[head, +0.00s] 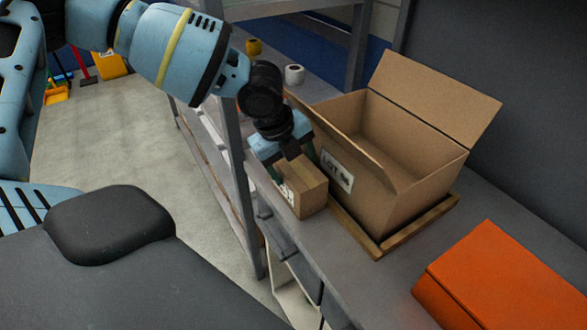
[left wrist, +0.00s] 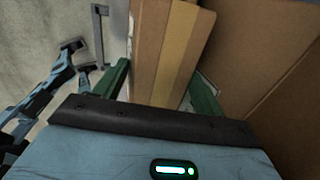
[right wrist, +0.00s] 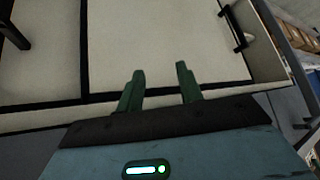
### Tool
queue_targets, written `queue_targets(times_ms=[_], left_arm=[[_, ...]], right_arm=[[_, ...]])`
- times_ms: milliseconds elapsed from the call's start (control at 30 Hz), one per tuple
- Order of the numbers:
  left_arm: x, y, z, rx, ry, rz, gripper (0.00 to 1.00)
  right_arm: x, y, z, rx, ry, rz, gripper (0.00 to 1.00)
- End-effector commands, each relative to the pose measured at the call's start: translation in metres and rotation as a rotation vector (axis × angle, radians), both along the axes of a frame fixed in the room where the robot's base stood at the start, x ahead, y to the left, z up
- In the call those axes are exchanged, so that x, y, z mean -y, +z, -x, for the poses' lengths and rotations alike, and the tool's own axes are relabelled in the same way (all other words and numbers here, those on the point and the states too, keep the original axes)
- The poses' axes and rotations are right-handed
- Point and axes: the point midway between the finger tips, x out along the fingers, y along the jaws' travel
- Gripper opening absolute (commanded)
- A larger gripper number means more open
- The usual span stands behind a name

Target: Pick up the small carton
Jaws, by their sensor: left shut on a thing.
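The small carton (head: 312,192) is a brown box with a tape strip and a white label, at the work surface's left edge beside the big open carton. My left gripper (head: 292,164) reaches down over it from above, shut on it. In the left wrist view the small carton (left wrist: 165,45) fills the space between the two green fingers. Its underside is hidden, so I cannot tell whether it touches the surface. My right gripper (right wrist: 160,85) shows only in the right wrist view, with its green fingers apart and nothing between them.
The big open carton (head: 400,165) stands on a wooden pallet (head: 420,232), its flaps spread. An orange box (head: 490,280) sits at front right. A grey shelf post (head: 240,190) rises close left of the left gripper. Rolls of tape (head: 294,74) stand behind.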

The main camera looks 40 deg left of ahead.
Motion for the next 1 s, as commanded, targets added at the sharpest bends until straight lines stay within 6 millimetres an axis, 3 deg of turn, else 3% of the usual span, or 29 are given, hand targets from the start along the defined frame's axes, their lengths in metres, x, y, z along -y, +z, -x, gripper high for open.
queue_targets(times_ms=[267,800,1000], left_arm=[[0.010,0.016,0.012,0.002,-0.002,0.001,0.38],[0.065,0.065,0.088,0.002,-0.005,-0.001,0.38],[0.078,0.076,0.106,0.001,-0.002,0.000,0.38]], right_arm=[[0.000,-0.001,-0.002,0.002,0.000,0.000,0.36],[-0.001,0.001,-0.008,0.015,-0.002,-0.002,0.36],[-0.001,0.002,-0.008,0.015,-0.002,-0.003,0.36]])
